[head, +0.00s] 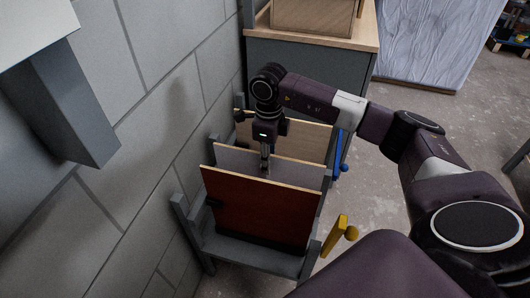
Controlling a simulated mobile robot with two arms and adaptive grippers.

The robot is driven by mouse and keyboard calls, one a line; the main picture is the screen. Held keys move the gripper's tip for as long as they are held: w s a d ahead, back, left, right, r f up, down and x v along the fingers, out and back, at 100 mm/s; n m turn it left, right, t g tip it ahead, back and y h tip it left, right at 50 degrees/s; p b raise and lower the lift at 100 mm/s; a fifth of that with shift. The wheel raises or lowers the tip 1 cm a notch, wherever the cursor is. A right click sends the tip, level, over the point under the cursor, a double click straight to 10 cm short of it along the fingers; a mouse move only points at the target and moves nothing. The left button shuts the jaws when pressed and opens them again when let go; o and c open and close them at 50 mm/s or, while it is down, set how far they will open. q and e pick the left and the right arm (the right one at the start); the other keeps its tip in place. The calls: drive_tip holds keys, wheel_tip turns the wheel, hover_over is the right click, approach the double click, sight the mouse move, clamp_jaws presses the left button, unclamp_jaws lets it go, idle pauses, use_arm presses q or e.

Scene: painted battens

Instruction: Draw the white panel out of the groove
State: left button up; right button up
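The white panel (233,160), pale grey in this light, stands upright in a grey rack (248,254), between a dark red panel (258,212) in front and a tan wooden panel (305,138) behind. Only its upper strip shows; the red panel hides the lower part and the groove. My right gripper (266,166) points down at the white panel's top edge, near its middle. A finger shows in front of the panel's face; whether the fingers are closed on the panel cannot be made out. My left gripper is out of view.
A block wall (150,130) runs close along the left. A grey cabinet (305,62) stands behind. Open floor (385,170) lies to the right.

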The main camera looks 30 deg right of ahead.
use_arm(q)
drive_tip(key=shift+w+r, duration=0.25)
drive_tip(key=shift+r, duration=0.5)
use_arm(e)
drive_tip(key=shift+a+f, duration=0.1)
drive_tip(key=shift+f, duration=1.75)
clamp_jaws()
drive_tip(key=shift+w+r, duration=0.15)
